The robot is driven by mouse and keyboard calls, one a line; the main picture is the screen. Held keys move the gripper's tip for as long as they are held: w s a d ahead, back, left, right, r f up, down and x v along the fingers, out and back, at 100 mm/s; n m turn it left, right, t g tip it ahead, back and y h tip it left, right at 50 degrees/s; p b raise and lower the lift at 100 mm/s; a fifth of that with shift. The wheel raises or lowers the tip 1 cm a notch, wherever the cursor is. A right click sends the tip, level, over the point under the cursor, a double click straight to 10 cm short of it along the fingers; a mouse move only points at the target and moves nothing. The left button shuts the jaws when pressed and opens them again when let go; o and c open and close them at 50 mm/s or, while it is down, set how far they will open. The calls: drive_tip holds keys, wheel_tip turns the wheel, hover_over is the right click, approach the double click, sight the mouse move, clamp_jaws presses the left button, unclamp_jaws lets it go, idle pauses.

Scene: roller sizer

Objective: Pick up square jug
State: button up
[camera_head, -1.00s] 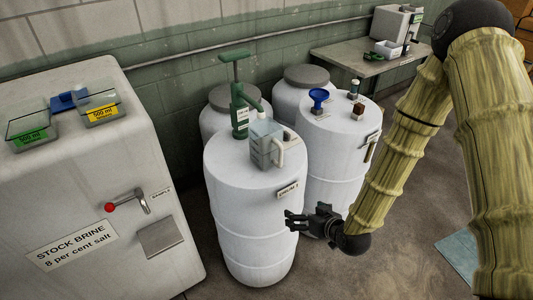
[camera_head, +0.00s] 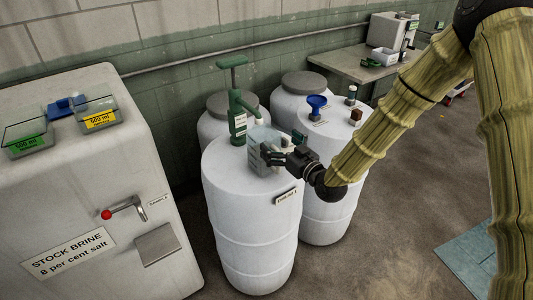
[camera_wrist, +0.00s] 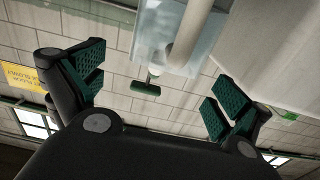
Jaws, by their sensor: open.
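The square jug (camera_head: 259,148) is a clear, pale blue container standing upright on the front white drum (camera_head: 250,205). In the wrist view its clear body (camera_wrist: 165,38) and pale handle (camera_wrist: 193,32) show at the top, ahead of and between my fingers. My gripper (camera_head: 277,152) is at the jug's right side, level with it and partly covering its handle. In the wrist view my gripper (camera_wrist: 150,90) has its two green-padded fingers spread wide with nothing between the pads. I cannot tell whether a finger touches the jug.
A green hand pump (camera_head: 237,105) stands close behind the jug on the left. A second drum (camera_head: 328,190) at the right carries a blue funnel (camera_head: 317,102) and small bottles. The brine cabinet (camera_head: 80,180) with two labelled trays fills the left. A bench (camera_head: 365,67) stands behind.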

sight(272, 140)
drive_tip(key=shift+a+f+p+x, duration=0.1)
drive_tip(key=shift+p+x, duration=0.5)
drive_tip(key=shift+x, duration=0.7)
drive_tip(key=shift+a+f+p+x, duration=0.1)
drive_tip(key=shift+p+x, duration=0.5)
drive_tip(key=shift+x, duration=0.7)
drive_tip(key=shift+s, duration=0.15)
drive_tip(key=c, duration=2)
drive_tip(key=shift+r, duration=0.1)
